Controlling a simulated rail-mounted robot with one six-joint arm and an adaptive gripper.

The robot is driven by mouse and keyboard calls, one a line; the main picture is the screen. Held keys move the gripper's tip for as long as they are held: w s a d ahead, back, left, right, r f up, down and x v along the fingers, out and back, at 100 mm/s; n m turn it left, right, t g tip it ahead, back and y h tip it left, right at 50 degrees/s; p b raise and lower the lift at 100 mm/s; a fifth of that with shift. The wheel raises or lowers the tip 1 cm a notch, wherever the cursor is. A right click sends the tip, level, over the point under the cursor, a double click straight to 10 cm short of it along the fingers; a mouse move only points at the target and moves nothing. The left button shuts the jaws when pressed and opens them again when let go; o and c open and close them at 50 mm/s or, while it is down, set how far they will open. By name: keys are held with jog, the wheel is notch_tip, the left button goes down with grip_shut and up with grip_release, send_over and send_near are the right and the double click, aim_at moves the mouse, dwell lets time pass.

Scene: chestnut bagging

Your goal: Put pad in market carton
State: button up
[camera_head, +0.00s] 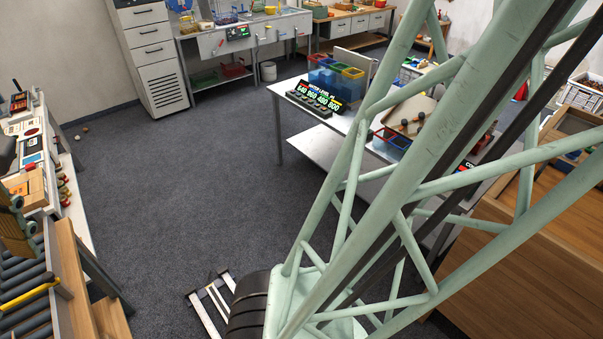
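My gripper is not in view. A pale green lattice structure fills the centre and right of the picture and hides much behind it. I cannot pick out the pad for certain among the small items on the benches. I cannot tell which container is the market carton. A white crate (587,92) with items in it stands at the far right. A large wooden box or bench (500,275) is at the right, partly behind the lattice.
A white table (340,122) with digital displays (321,97) and coloured bins (337,78) stands at the centre back. A cluttered bench (30,150) and rollers (25,305) line the left. A drawer cabinet (150,55) is at the back. The grey carpet (180,190) between is mostly clear.

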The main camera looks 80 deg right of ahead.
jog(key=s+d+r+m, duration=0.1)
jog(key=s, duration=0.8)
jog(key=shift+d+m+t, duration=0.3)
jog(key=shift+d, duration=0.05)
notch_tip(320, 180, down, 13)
jog(key=b, duration=1.3)
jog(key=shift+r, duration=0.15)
dwell(0.6)
